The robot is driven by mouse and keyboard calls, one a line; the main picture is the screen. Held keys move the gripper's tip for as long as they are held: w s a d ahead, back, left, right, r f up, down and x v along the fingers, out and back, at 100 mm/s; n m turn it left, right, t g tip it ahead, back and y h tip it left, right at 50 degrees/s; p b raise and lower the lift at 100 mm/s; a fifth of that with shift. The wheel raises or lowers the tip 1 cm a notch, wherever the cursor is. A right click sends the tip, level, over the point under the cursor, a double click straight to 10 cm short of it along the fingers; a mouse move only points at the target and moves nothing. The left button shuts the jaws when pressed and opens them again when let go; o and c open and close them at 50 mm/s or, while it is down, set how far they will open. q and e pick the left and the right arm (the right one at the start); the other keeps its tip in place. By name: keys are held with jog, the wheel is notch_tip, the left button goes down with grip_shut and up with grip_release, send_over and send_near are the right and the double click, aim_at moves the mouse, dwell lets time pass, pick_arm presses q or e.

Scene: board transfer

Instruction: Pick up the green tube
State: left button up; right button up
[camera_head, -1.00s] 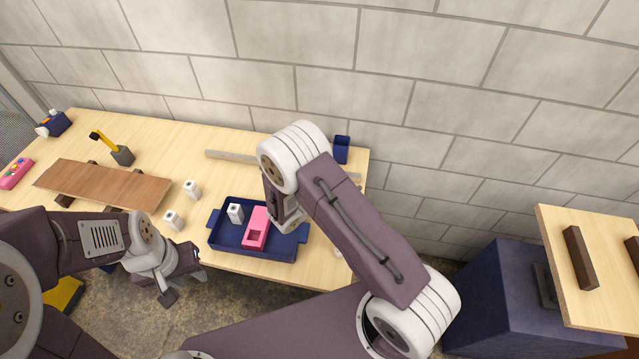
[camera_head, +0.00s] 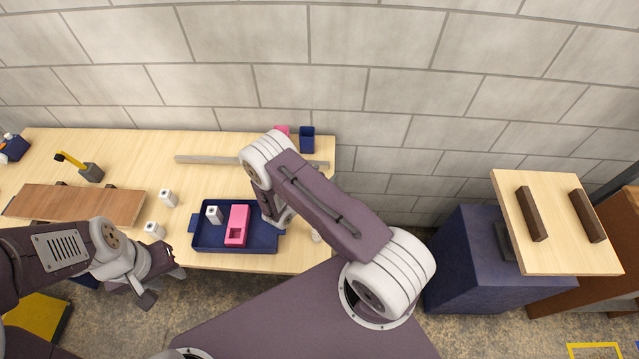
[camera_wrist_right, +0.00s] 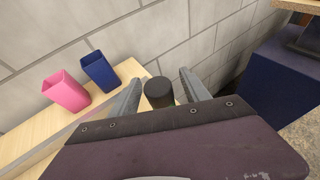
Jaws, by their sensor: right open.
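In the right wrist view a dark round cap tops a tube (camera_wrist_right: 158,93). Only a sliver of green shows below the cap; the rest is hidden by my gripper body. My right gripper (camera_wrist_right: 160,78) is open, with one finger on each side of the tube. I cannot tell whether either finger touches it. In the head view my right arm hides the tube and most of that gripper. My left gripper (camera_head: 163,284) is low at the table's front edge, with its fingers apart and nothing seen between them.
A blue tray (camera_head: 207,238) holds a white block (camera_head: 213,215) and a pink part (camera_head: 237,226). Pink (camera_wrist_right: 66,91) and blue (camera_wrist_right: 100,72) bins stand at the table's back right. A wooden board (camera_head: 75,205) lies left. A blue pedestal (camera_head: 465,270) stands right, beyond a floor gap.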

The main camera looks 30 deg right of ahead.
jog(key=shift+x, duration=0.85)
jog(key=shift+a, duration=0.2)
grip_shut()
jog(key=s+d+r+b, duration=0.3)
jog(key=s+d+r, duration=0.1)
jog(key=s+r, duration=0.7)
jog(key=shift+d+b, duration=0.35)
